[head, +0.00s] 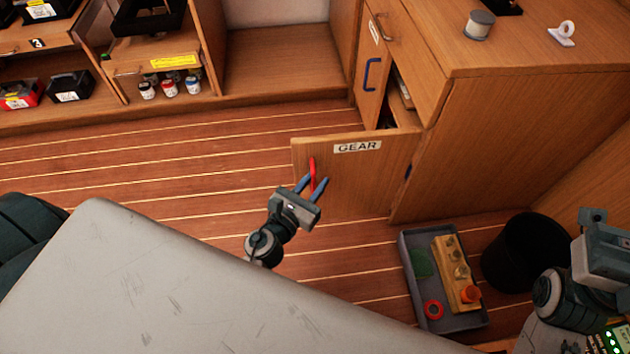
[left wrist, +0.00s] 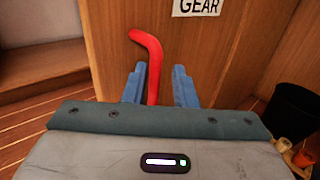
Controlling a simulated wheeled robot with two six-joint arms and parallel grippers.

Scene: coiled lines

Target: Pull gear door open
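The wooden door labelled GEAR (head: 358,185) stands swung out from the cabinet, with its label (head: 357,147) near the top edge. It fills the middle of the left wrist view (left wrist: 215,60). Its red handle (head: 312,170) is upright and bent at the top, and shows in the left wrist view (left wrist: 154,65). My left gripper (head: 312,184) is open, its blue fingers on either side of the handle with gaps visible. Whether a finger touches the handle I cannot tell. My right gripper (head: 593,216) is at the right edge, away from the door; its finger opening is unclear.
A grey tray (head: 408,275) with a wooden block and red ring lies on the floor beside a black bin (head: 525,252). A door with a blue handle (head: 371,73) is behind. A large grey surface (head: 190,290) fills the lower left. Plank floor (head: 180,165) left of the door is clear.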

